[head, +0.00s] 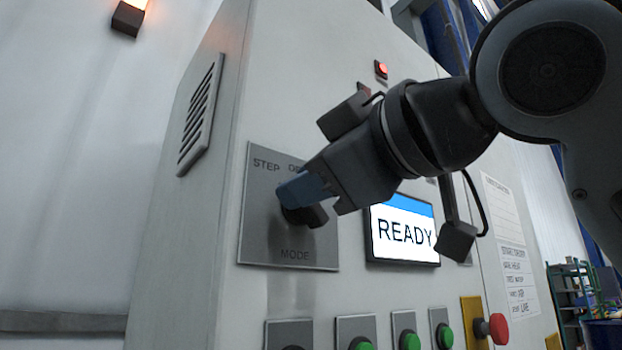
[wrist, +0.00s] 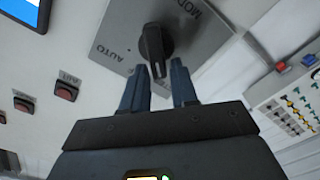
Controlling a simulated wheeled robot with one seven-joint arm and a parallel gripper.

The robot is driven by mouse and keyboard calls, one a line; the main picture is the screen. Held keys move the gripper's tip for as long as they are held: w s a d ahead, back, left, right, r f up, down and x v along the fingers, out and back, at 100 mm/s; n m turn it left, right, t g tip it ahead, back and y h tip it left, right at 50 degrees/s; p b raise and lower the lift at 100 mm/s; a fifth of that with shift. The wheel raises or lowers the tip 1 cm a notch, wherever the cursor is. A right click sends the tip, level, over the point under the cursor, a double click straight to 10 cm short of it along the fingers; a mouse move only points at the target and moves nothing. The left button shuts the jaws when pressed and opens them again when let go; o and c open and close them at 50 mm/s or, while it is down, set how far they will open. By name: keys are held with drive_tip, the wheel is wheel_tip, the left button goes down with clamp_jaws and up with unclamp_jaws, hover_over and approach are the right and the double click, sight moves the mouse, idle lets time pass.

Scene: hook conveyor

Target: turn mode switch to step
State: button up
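The mode switch is a dark knob on a grey plate (head: 262,235) lettered STEP, a partly hidden word beginning with O, and MODE. In the wrist view the knob (wrist: 152,42) is elongated, and its plate (wrist: 195,42) shows MODE and AUTO. My gripper (wrist: 159,68) is open, its two blue-grey fingers on either side of the knob's near end, with gaps seeming to show on both sides. In the head view my gripper (head: 288,195) is at the plate and hides much of the knob and the lettering right of STEP. Which label the knob points to cannot be told.
A lit READY screen (head: 404,232) is right of the plate. Below are several green buttons (head: 410,340) and a red mushroom button (head: 497,328) on yellow. A vent (head: 201,115) is on the cabinet's left side. Another button panel (wrist: 290,88) shows in the wrist view.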

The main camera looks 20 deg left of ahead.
drive_tip(key=shift+o, duration=1.1)
drive_tip(key=shift+d, duration=0.1)
drive_tip(key=b+v, duration=0.1)
drive_tip(key=v, duration=0.6)
drive_tip(key=shift+s+d, duration=0.2)
drive_tip(key=shift+s, duration=0.05)
drive_tip(key=shift+f, duration=0.1)
